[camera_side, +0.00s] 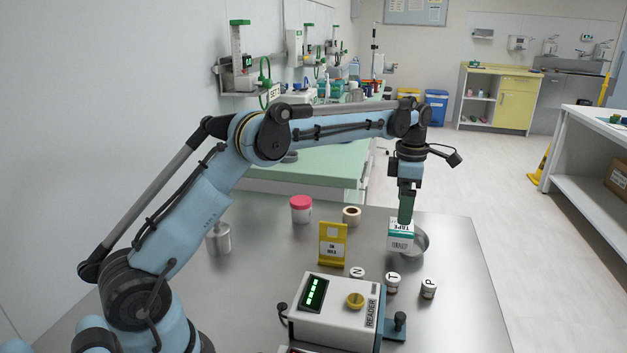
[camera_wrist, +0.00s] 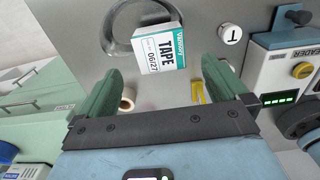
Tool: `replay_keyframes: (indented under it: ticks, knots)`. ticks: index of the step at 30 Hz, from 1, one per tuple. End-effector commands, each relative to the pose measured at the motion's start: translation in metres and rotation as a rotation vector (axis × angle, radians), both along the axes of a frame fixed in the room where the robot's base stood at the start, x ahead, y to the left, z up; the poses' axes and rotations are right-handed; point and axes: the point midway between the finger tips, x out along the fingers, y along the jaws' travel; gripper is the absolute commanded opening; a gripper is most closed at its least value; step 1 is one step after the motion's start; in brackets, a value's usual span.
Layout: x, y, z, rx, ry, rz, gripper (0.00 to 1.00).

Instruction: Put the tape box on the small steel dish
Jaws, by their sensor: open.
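The tape box (camera_side: 401,235), white with a teal band and "TAPE" lettering, is at the small steel dish (camera_side: 421,243) on the right of the steel table. In the wrist view the tape box (camera_wrist: 161,48) covers part of the dish, whose curved rim shows on its left. I cannot tell whether the box rests on the dish's floor or its rim. My gripper (camera_side: 406,218) points down just above the box. In the wrist view its green fingers (camera_wrist: 162,70) are spread wide, with the box beyond and between their tips, and no finger visibly touches it.
Several small labelled caps, one marked T (camera_side: 393,280), stand in front of the dish. The reader (camera_side: 335,310) is nearer the camera. A yellow sign (camera_side: 333,244), a tape roll (camera_side: 351,215), a pink-lidded jar (camera_side: 301,210) and a steel bottle (camera_side: 219,238) stand left. The table's right edge is clear.

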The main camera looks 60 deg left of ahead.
Motion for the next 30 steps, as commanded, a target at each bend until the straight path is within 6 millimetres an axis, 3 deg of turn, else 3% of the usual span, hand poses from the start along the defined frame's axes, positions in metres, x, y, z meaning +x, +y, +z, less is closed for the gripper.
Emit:
replay_keyframes:
  ticks: [6, 17, 23, 30]
  knots:
    - [0.000, 0.000, 0.032, 0.000, 0.000, 0.000, 1.00]
    - [-0.006, -0.004, 0.057, 0.004, -0.023, -0.089, 1.00]
    - [-0.033, -0.016, 0.083, 0.036, -0.111, -0.434, 1.00]
    - [-0.084, -0.032, 0.101, 0.129, -0.220, -0.919, 1.00]
